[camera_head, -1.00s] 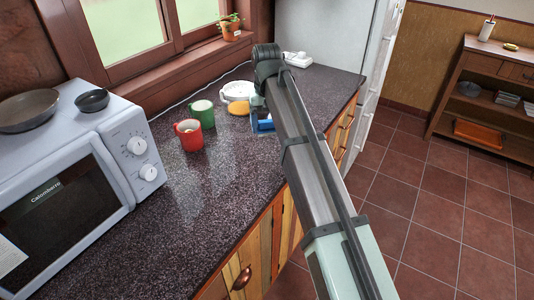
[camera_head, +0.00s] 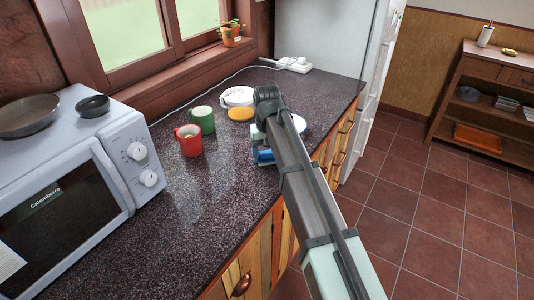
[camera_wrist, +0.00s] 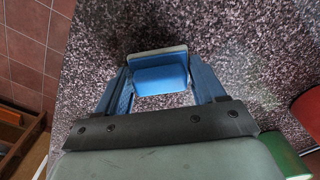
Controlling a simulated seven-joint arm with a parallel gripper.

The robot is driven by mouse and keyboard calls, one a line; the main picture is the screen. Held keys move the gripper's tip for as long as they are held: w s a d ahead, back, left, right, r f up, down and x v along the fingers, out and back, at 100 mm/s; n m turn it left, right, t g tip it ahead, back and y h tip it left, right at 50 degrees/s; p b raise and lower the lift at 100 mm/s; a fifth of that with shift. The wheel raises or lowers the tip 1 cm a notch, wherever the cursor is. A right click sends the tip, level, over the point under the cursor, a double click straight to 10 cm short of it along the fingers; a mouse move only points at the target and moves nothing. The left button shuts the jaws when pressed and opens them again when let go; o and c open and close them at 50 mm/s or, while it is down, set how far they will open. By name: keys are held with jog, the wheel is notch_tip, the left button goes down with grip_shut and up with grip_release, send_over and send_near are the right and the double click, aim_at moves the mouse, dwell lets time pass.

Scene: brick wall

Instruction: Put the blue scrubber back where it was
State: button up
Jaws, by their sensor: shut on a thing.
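The blue scrubber (camera_wrist: 160,78) is a blue block with a pale edge. It sits between the two blue fingers of my gripper (camera_wrist: 160,86) in the wrist view, and the gripper is shut on it. In the head view the scrubber (camera_head: 264,157) shows as a small blue patch at the left of my arm, over the dark speckled counter (camera_head: 200,225). My arm hides most of the gripper there. I cannot tell whether the scrubber touches the counter or hangs a little above it.
A red mug (camera_head: 189,141) and a green mug (camera_head: 203,119) stand left of the gripper. A yellow oval thing (camera_head: 240,114), a white round dish (camera_head: 238,96) and a plate (camera_head: 299,123) partly behind my arm lie farther back. A microwave (camera_head: 75,170) fills the left. The front counter is clear.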

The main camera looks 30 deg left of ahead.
aim_at(267, 152)
jog(key=shift+f, duration=0.15)
jog(key=o, duration=1)
jog(key=shift+r, duration=0.2)
notch_tip(267, 152, up, 12)
dwell(0.5)
